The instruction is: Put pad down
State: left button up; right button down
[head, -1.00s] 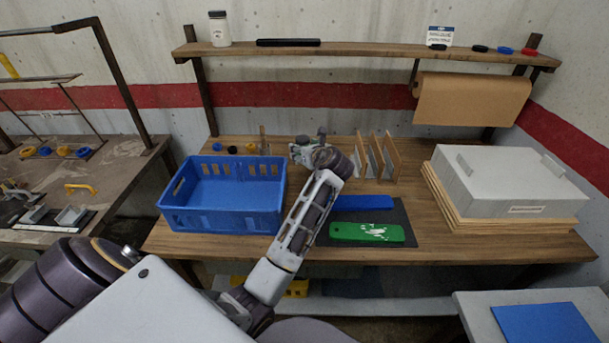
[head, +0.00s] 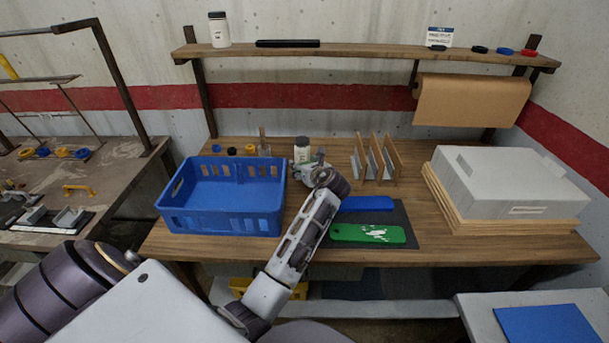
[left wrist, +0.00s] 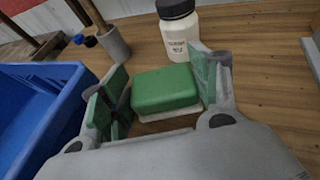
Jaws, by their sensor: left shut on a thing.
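The pad (left wrist: 166,90) is a small green block with a pale underside. In the left wrist view it sits between the two green-lined fingers of my left gripper (left wrist: 158,95), which is shut on it. In the head view my left gripper (head: 306,168) is low over the wooden bench (head: 225,247), right of the blue crate, and its wrist mostly hides the pad. I cannot tell whether the pad touches the bench. My right gripper is not in view.
A white jar with a dark lid (head: 302,148) stands just behind the gripper. The blue crate (head: 222,222) is to the left, upright dividers (head: 377,157) to the right. A dark mat (head: 408,222) holds a blue strip and a green board (head: 368,235).

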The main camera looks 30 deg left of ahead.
pick_arm(q)
notch_tip(320, 180, down, 3)
jog(key=shift+f, duration=0.3)
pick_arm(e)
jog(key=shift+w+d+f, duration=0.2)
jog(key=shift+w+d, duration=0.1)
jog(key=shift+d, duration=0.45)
pick_arm(q)
jog(key=shift+f, duration=0.1)
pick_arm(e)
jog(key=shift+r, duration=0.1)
pick_arm(q)
jog(key=o, duration=0.8)
jog(key=shift+o, duration=0.6)
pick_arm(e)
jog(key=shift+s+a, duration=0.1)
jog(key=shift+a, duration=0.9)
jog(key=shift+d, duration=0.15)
